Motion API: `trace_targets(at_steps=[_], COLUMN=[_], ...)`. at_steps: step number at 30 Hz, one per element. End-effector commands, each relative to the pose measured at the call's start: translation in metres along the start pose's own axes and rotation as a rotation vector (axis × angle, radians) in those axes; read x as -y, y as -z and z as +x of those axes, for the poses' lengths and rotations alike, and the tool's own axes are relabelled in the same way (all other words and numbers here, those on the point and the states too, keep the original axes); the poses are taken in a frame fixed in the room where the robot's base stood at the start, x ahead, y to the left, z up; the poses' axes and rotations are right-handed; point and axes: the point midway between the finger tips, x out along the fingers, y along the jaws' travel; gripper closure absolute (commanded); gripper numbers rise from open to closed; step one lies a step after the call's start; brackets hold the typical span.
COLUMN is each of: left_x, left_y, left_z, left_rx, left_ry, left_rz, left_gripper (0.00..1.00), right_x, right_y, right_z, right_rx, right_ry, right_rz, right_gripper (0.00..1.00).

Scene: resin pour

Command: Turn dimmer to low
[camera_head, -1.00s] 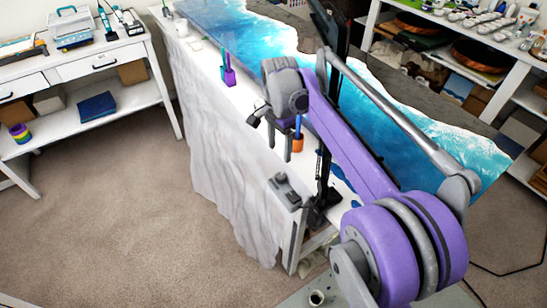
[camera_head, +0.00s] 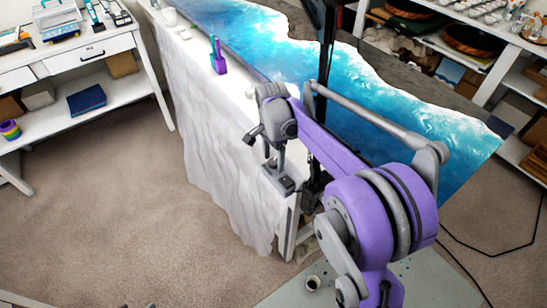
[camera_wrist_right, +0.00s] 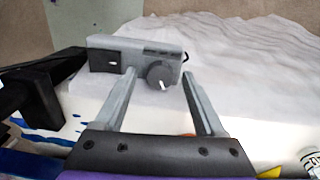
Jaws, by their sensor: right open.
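The dimmer is a small grey box (camera_wrist_right: 138,56) at the table's near corner. In the right wrist view its round dark knob (camera_wrist_right: 160,74) with a white mark faces the camera, and a dark switch (camera_wrist_right: 104,61) sits to its left. The dimmer also shows in the head view (camera_head: 280,181). My right gripper (camera_wrist_right: 158,78) is open, its two grey fingers on either side of the knob. Whether the fingers touch the knob I cannot tell. In the head view the right gripper (camera_head: 275,160) hangs just above the dimmer. My left gripper is not in view.
The table, draped in a white cloth (camera_head: 225,150), carries a blue resin wave panel (camera_head: 370,95). A purple holder (camera_head: 219,62) stands on its left edge. A black post rises close to the dimmer. White shelves stand left and right; carpet is open at left.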

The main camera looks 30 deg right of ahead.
Motion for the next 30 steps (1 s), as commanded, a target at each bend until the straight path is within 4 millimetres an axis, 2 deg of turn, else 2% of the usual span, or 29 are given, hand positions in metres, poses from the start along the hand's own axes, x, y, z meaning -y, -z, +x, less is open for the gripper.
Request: trace_targets(at_steps=[3,4,15,23,30], left_x=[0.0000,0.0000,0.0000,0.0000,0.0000], left_y=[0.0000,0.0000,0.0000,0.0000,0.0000], left_z=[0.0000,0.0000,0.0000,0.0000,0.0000], left_rx=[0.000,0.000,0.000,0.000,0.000], left_ry=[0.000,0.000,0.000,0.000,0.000], left_rz=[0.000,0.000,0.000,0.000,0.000], left_gripper=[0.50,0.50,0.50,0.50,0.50], right_x=[0.0000,0.0000,-0.0001,-0.0001,0.0000], right_y=[0.0000,-0.0001,0.0000,0.0000,-0.0002], right_z=[-0.0002,-0.0003,-0.0005,-0.0006,-0.0006], right_rx=[0.000,0.000,0.000,0.000,-0.003], right_ry=[0.000,0.000,0.000,0.000,0.000], right_rz=[0.000,0.000,0.000,-0.008,-0.088], right_gripper=[0.28,0.32,0.98,1.00,1.00])
